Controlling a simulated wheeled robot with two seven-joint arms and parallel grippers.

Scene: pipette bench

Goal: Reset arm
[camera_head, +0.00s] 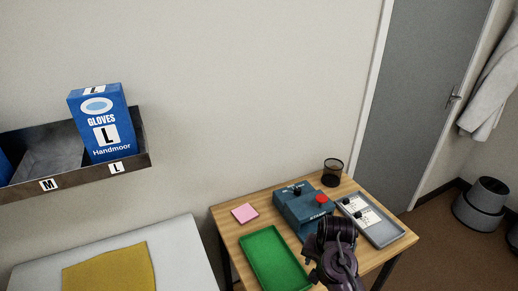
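A dark jointed part of my arm (337,262), probably the right one, rises from the bottom edge, right of centre. It stands in front of the wooden table and hides part of its front. No gripper fingers can be made out on it. My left arm and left gripper do not show.
The wooden table (228,224) bears a green tray (272,260), a blue device with a red knob (302,208), a grey tray with labelled items (385,236), a mesh cup (332,173) and pink notes (244,213). A wall shelf (75,179) holds a blue glove box (101,122).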

